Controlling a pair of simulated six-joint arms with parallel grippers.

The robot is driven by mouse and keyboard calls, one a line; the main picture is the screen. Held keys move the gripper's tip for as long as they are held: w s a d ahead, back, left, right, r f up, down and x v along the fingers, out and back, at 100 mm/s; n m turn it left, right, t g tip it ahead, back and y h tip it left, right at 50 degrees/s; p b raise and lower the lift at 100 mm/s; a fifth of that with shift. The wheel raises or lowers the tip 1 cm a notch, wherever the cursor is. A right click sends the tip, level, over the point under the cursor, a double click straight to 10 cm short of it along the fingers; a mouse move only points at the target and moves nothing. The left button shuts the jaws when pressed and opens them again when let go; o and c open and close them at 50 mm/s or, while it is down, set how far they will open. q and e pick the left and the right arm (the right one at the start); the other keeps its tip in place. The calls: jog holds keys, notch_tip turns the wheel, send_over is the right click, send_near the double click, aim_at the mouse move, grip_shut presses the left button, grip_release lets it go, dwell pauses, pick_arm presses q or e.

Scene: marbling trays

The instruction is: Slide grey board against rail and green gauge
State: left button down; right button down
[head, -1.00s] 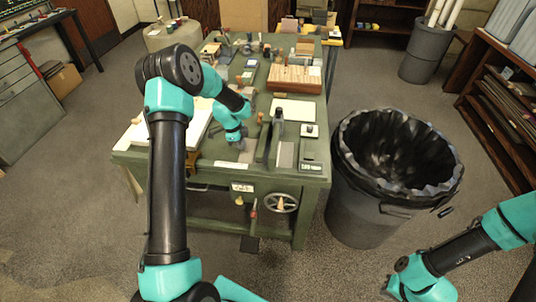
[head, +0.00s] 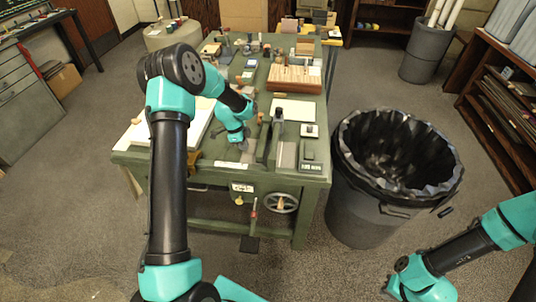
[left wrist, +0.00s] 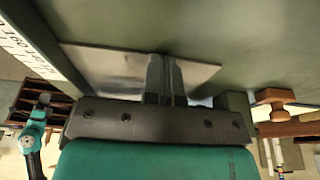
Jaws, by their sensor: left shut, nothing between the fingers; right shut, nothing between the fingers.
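My left gripper (head: 243,147) is shut and empty, low over the near part of the green table. In the left wrist view its closed fingers (left wrist: 165,75) stand in front of a thin, shiny grey board (left wrist: 110,68) lying flat. I cannot tell whether they touch it. A raised green rail (left wrist: 62,48) with a white lettered label runs left of the board, with its edge close to it. A green block (left wrist: 237,104), perhaps the gauge, shows partly beyond my gripper body. My right gripper is out of view; only my right arm shows at lower right.
Right of my left gripper stand a dark upright tool (head: 278,118) and a green box (head: 311,153). A white board (head: 294,110) and a brick-like stack (head: 295,78) lie farther back. A lined bin (head: 350,190) stands right of the table.

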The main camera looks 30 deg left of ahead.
pick_arm(q)
jog(key=shift+s, duration=0.1)
jog(key=shift+w+v, duration=0.2)
jog(key=shift+v, duration=2.35)
